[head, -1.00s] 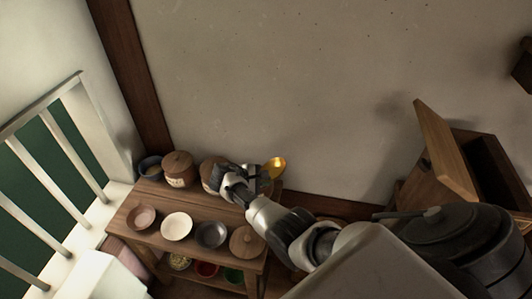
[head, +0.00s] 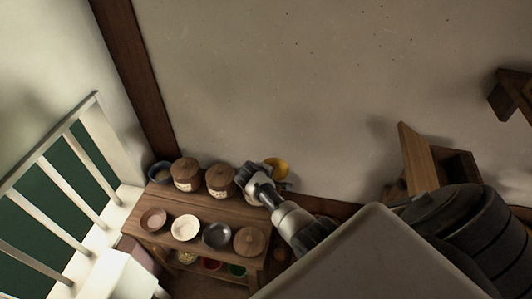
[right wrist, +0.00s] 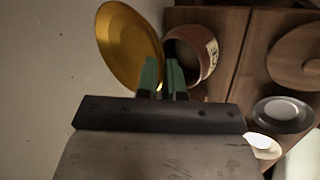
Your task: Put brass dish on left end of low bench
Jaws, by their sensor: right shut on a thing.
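The brass dish (head: 280,167) is a shiny golden dish at the back right corner of the wooden bench (head: 198,208), near the wall. My right gripper (head: 262,173) is at its left side in the head view and partly covers it. In the right wrist view the dish (right wrist: 128,45) stands tilted beside the green fingertips (right wrist: 162,76), which are shut on its rim. The bench has a lower shelf; I cannot tell whether it is the task's low bench. My left gripper is not in view.
Lidded jars (head: 186,173) and a blue bowl (head: 160,172) line the bench's back. A brown bowl (head: 153,219), white bowl (head: 185,228), dark bowl (head: 216,235) and wooden lid (head: 250,241) fill its front. A white railing (head: 75,205) stands left. An open wooden box (head: 420,160) is at right.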

